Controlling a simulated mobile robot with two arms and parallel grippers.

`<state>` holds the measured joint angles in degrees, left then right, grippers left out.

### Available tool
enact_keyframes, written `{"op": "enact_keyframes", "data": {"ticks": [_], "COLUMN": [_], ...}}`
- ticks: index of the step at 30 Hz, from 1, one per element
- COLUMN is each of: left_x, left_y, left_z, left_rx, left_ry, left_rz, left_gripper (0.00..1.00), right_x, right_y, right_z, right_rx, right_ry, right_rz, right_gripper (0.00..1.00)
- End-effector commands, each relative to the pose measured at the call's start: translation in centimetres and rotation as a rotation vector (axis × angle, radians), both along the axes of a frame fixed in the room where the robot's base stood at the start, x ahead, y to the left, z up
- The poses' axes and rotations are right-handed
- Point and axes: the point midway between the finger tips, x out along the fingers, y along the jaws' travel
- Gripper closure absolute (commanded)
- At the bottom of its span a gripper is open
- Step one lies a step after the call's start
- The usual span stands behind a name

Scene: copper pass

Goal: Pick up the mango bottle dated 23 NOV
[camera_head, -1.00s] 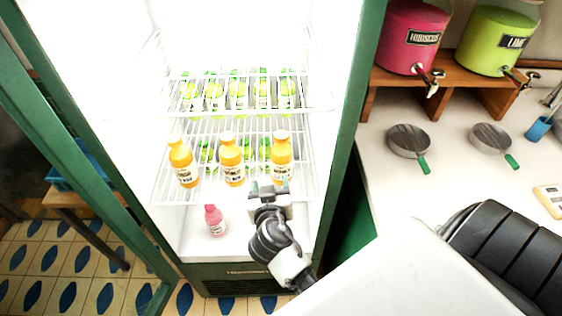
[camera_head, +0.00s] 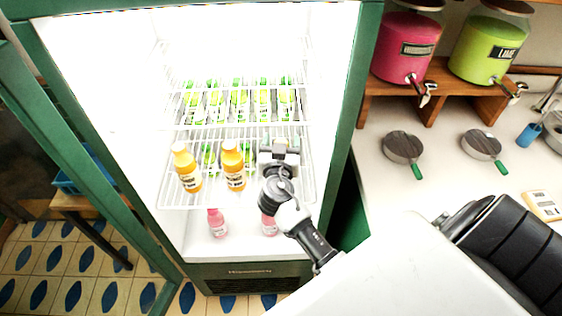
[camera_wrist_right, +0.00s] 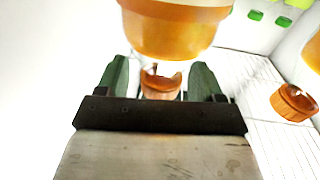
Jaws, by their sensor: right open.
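Two orange mango bottles, a left one (camera_head: 187,168) and a middle one (camera_head: 233,166), stand on the front of a fridge shelf. Their label dates are too small to read. My right gripper (camera_head: 279,145) covers the place of a third orange bottle at the shelf's right, hidden in the head view. In the right wrist view, this orange bottle (camera_wrist_right: 168,30) fills the top, with its cap (camera_wrist_right: 160,83) between the open green fingers of the right gripper (camera_wrist_right: 159,78). Whether the fingers touch it is unclear. My left gripper is not in view.
Green bottles (camera_head: 238,100) stand on the shelf above and behind. Pink bottles (camera_head: 217,223) stand on the fridge floor below. The fridge's green frame (camera_head: 358,110) borders the right side. Another orange cap (camera_wrist_right: 293,102) is at right in the wrist view.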

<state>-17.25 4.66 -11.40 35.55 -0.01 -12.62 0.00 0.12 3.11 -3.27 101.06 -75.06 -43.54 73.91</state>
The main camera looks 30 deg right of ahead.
Motion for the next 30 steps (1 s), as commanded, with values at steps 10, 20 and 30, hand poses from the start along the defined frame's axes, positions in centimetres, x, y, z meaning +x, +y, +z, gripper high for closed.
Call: {"op": "enact_keyframes", "data": {"ticks": [10,20,30], "left_x": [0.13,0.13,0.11], "left_y": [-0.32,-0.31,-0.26], "left_z": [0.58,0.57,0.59], "left_rx": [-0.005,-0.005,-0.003], "left_ry": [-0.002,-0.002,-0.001], "left_rz": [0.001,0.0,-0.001], "left_gripper": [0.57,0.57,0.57], "right_x": [1.12,1.09,1.1], "right_y": [-0.86,-0.85,-0.85], "right_z": [-0.04,-0.04,0.08], "right_rx": [0.002,0.001,0.0], "right_ry": [-0.001,-0.001,-0.003], "right_rz": [0.001,0.0,0.001], "right_gripper": [0.33,0.77,1.0]}}
